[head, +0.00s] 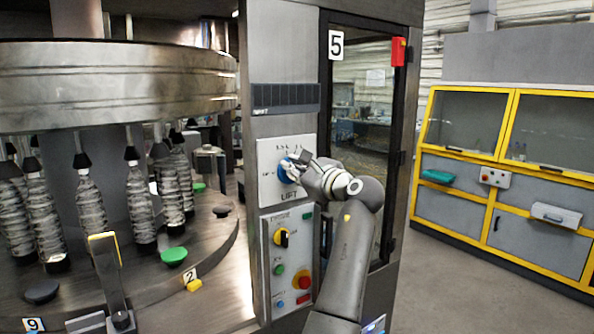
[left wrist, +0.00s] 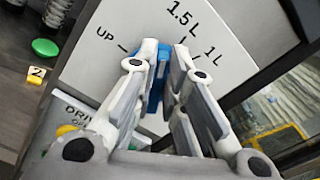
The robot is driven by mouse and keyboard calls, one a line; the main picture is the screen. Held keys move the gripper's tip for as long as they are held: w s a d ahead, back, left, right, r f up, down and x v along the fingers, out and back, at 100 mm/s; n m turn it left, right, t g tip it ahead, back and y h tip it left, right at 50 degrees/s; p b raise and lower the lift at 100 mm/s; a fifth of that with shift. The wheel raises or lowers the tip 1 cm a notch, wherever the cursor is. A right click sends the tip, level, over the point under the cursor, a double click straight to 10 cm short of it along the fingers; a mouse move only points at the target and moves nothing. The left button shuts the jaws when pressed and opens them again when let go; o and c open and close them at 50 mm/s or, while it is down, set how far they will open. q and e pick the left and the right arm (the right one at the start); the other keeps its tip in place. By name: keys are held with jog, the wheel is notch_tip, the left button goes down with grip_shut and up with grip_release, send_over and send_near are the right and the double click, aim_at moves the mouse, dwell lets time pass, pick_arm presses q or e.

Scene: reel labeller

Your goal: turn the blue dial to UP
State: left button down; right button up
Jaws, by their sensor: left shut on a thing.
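The blue dial (head: 284,174) sits on a white panel (head: 270,152) on the machine's grey column, above the word LIFT. In the left wrist view the blue dial (left wrist: 155,90) shows as a blue strip between the fingers. The marks UP, 1.5 L and 1 L stand on the panel around it, UP on the left. My left gripper (head: 293,166) is shut on the dial, and it also shows in the left wrist view (left wrist: 165,56). The fingers hide most of the dial, so I cannot tell exactly which mark it points to. My right gripper is not in view.
Below is a control panel (head: 287,262) with a black-and-yellow switch (head: 282,238) and a red button (head: 304,281). A bottle carousel (head: 130,262) stands on the left. A glass door (head: 358,125) is right of the column. Yellow-framed cabinets (head: 500,180) stand farther right, with open floor before them.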

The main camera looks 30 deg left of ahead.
pick_arm(q)
jog(key=n+b, duration=0.1)
jog(key=n, duration=0.2)
jog(key=f+n+b, duration=0.1)
jog(key=n, duration=0.2)
jog(key=s+n+b, duration=0.1)
jog(key=n+b, duration=0.1)
jog(key=n, duration=0.1)
jog(key=shift+a+f, duration=0.2)
jog(key=shift+f+n+b, duration=0.15)
jog(key=shift+n+b, duration=0.65)
jog(key=shift+n, duration=0.6)
jog(key=c, duration=1.5)
grip_release()
jog(key=shift+d, duration=0.1)
jog(key=v, duration=1.1)
jog(key=shift+d, duration=0.4)
jog(key=shift+s, duration=0.1)
